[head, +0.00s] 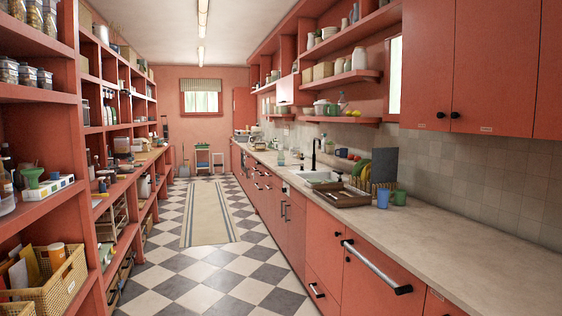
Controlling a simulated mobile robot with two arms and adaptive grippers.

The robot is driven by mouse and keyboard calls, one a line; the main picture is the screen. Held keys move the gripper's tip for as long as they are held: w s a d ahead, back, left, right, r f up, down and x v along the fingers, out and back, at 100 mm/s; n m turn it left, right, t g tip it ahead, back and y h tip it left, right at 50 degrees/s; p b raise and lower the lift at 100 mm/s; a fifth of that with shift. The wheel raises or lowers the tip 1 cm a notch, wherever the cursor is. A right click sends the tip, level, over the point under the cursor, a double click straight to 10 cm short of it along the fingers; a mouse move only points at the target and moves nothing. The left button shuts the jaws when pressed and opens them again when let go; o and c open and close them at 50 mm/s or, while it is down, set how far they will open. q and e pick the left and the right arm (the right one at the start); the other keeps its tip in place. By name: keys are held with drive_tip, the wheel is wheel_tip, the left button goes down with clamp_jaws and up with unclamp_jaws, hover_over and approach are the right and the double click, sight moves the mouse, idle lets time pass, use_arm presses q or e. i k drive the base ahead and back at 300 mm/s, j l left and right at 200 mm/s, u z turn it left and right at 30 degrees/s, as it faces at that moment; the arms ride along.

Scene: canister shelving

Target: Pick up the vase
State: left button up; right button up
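I cannot clearly single out a vase. A white, rounded vessel (359,59) that could be a vase or a jar stands on an upper shelf on the right wall. Glass vessels (280,157) stand on the counter further back, too small to tell their kind. Neither of my grippers shows in the head view.
A long counter (480,235) runs along the right, with a sink (318,177), a wooden tray (341,200), a blue cup (383,198) and a green cup (400,197). Open shelves (40,93) line the left. The checkered aisle with a striped rug (208,215) is clear.

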sight(281, 159)
drive_tip(key=i+j+u, duration=0.2)
drive_tip(key=i, duration=0.35)
drive_tip(key=i+u, duration=0.25)
drive_tip(key=i, duration=2.25)
drive_tip(key=i+l, duration=0.1)
drive_tip(key=i, duration=2.5)
drive_tip(key=i+j+z, duration=0.15)
drive_tip(key=i, duration=0.65)
drive_tip(key=i+j+z, duration=0.15)
drive_tip(key=i, duration=0.65)
